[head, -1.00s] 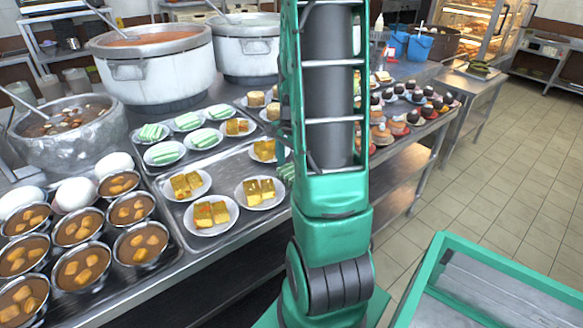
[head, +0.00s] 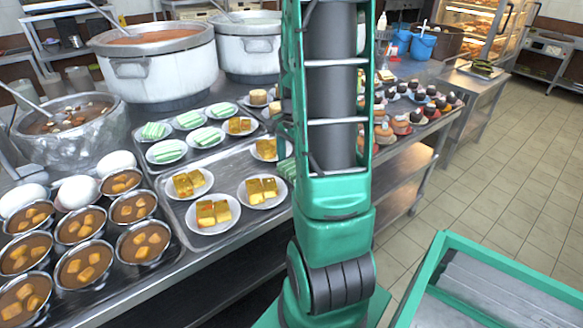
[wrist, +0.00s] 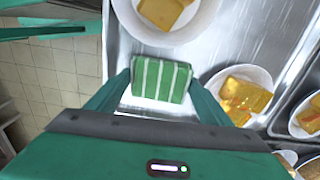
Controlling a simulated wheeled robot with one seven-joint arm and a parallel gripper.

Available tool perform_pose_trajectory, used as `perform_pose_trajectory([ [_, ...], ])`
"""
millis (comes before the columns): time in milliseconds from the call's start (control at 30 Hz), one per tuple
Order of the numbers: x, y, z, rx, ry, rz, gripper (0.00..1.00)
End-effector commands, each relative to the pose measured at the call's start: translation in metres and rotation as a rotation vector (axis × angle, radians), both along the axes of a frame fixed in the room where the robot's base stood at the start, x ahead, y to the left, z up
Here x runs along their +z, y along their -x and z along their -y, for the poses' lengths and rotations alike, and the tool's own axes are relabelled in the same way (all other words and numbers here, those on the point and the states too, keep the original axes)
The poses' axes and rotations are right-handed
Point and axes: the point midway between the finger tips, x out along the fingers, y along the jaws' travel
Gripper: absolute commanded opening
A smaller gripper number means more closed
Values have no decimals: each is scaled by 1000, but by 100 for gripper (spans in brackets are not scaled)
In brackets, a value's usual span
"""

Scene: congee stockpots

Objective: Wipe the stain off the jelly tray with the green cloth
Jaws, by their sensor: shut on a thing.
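The green cloth (wrist: 162,80), with pale stripes, is between the two fingers of my gripper (wrist: 159,82) in the wrist view. The gripper is shut on it. The cloth is over the metal jelly tray (wrist: 240,45), close to plates of yellow jelly; whether it touches the tray I cannot tell. In the head view the tray (head: 229,172) holds several white plates of yellow jelly. A bit of green striped cloth (head: 287,168) shows at its right, beside my arm. My arm hides the gripper's surroundings there. I cannot make out a stain; the cloth or arm may cover it.
Plates of green striped cakes (head: 168,151) stand behind the jelly. Bowls of brown congee (head: 83,263) and white eggs (head: 78,192) are at the left. Large stockpots (head: 155,68) stand at the back. Small cakes (head: 402,123) fill the counter to the right.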

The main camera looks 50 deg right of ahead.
Motion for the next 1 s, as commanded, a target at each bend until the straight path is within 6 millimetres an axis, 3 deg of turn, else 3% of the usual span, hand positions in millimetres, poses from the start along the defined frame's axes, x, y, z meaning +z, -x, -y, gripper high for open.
perform_pose_trajectory([
  [600, 58, 0, 2, -1, 3, 4, 45],
  [1000, 66, 1, 3, -4, 2, 4, 45],
])
